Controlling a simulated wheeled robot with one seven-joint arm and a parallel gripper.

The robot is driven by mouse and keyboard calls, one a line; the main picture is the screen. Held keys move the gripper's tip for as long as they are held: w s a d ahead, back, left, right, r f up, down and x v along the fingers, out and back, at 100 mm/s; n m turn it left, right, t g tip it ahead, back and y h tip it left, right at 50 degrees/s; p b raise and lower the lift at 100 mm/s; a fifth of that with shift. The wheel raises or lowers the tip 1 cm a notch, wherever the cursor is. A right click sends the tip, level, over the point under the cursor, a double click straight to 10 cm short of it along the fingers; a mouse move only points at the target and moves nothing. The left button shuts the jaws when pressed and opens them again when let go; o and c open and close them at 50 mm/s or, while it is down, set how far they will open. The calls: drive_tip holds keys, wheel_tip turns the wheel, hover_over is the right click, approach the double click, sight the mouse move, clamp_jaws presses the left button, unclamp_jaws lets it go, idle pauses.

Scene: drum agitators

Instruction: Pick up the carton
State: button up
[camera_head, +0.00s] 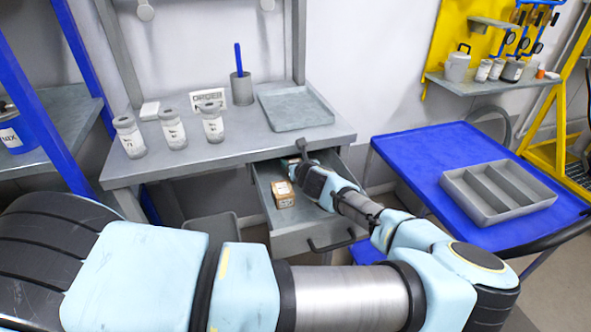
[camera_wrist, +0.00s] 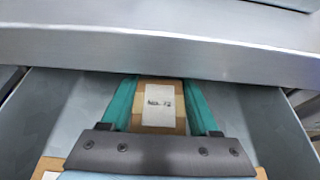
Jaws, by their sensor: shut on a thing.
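A small brown carton with a white label (camera_wrist: 158,118) is in the wrist view, inside the open grey drawer (camera_head: 290,240). My gripper (camera_wrist: 160,100) has its green fingers on both sides of this carton and is shut on it. The carton sits close under the table's front edge. In the head view my gripper (camera_head: 304,168) reaches into the back of the drawer, and the held carton is mostly hidden. A second brown carton (camera_head: 283,194) lies in the drawer, nearer its front left. Its corner also shows at the lower left of the wrist view.
The grey tabletop (camera_head: 200,145) overhangs the drawer's back. On it stand several labelled jars (camera_head: 172,128), a pen cup (camera_head: 241,90) and an empty tray (camera_head: 295,108). A blue cart (camera_head: 430,155) at right holds a grey divided tray (camera_head: 497,193). The drawer's right side is clear.

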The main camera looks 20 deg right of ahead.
drive_tip(key=shift+r, duration=0.2)
drive_tip(key=shift+r+b, duration=0.2)
drive_tip(key=shift+b, duration=0.25)
drive_tip(key=shift+s+r, duration=0.1)
drive_tip(key=shift+s, duration=0.2)
drive_tip(key=s+b, duration=0.1)
drive_tip(key=s, duration=0.1)
drive_tip(key=s+b, duration=0.1)
drive_tip(key=s, duration=0.1)
drive_tip(key=s+b, duration=0.1)
drive_tip(key=s, duration=0.2)
drive_tip(key=shift+a, duration=0.4)
wheel_tip(320, 180, up, 14)
drive_tip(key=p, duration=0.1)
drive_tip(key=shift+s+a, duration=0.15)
drive_tip(key=shift+s, duration=0.05)
